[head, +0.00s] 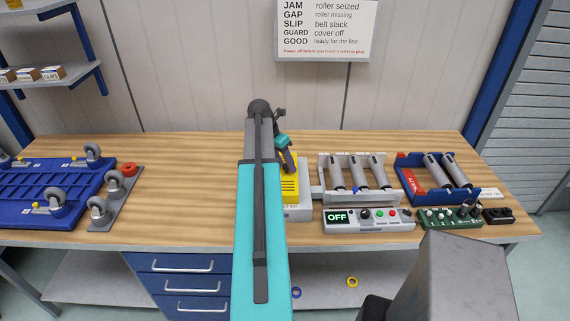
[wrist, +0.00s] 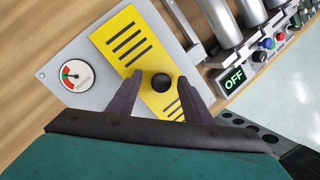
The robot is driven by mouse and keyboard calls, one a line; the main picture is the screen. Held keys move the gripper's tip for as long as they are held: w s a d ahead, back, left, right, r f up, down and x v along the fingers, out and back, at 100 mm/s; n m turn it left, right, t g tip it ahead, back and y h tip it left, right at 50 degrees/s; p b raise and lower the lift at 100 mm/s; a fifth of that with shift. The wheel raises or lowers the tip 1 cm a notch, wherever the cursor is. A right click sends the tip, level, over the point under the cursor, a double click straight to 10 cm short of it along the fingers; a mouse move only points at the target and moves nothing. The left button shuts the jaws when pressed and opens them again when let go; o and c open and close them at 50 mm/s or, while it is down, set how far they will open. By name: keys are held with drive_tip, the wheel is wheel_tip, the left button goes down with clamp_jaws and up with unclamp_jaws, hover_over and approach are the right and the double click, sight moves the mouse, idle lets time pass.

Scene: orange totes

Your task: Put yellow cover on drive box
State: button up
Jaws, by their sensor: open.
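The yellow cover (wrist: 128,42) has black slots and a round black knob (wrist: 161,82). It lies on the pale grey drive box (wrist: 97,97), which bears a round gauge (wrist: 77,75). In the head view the cover (head: 290,188) shows in part beside my arm, over the drive box (head: 300,214); my arm hides the left part. My gripper (wrist: 160,78) is open, with one dark finger on each side of the knob. I cannot tell whether the fingers touch the knob or whether the cover is fully seated.
A roller unit (head: 357,182) stands right of the drive box, with a control box reading OFF (head: 365,218) before it. Farther right are a blue roller tray (head: 425,177) and a green board (head: 447,217). A blue caster frame (head: 45,190) is at left. Bare table lies left of my arm.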

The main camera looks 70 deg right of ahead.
drive_tip(key=b+v, duration=0.4)
drive_tip(key=v, duration=0.9)
drive_tip(key=shift+r, duration=0.35)
drive_tip(key=shift+s+a, duration=0.1)
idle(0.9)
